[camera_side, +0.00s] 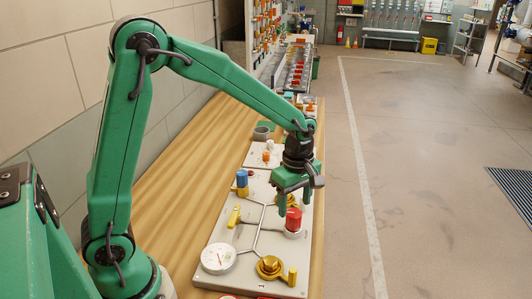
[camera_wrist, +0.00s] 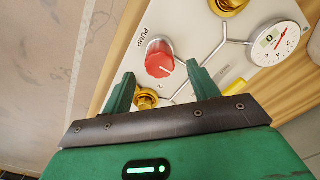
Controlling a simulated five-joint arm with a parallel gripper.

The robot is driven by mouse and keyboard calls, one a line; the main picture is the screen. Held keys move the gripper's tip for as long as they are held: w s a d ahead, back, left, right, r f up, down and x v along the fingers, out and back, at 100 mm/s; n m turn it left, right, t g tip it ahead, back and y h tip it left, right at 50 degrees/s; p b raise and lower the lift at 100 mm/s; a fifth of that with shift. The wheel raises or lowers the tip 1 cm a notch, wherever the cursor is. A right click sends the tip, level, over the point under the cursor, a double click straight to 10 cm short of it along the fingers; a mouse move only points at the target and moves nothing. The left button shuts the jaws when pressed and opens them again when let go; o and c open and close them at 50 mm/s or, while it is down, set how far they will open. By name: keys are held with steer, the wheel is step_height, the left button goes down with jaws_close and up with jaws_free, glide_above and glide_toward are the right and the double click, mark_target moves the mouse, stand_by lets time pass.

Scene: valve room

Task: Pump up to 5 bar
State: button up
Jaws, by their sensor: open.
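The red pump knob (camera_side: 293,219) stands on the right side of the pale valve panel (camera_side: 245,268). In the wrist view the red knob (camera_wrist: 160,60) sits beside the word PUMP, between and beyond my fingertips. My gripper (camera_side: 292,202) points down above the panel near the knob. In the wrist view my gripper (camera_wrist: 160,72) is open, with nothing held. The round white gauge (camera_side: 218,258) is at the panel's near left. It also shows in the wrist view (camera_wrist: 277,43), with a red needle; its reading is too small to tell.
A gold valve with a yellow handle (camera_side: 270,266) is on the panel's near edge. A blue knob (camera_side: 242,179) and a yellow lever (camera_side: 234,215) stand left of the knob. Another gold fitting (camera_wrist: 145,98) lies near my left finger. More panels line the bench behind.

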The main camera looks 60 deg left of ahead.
mark_target(294, 213)
steer(key=shift+f, duration=2.6)
steer(key=c, duration=1)
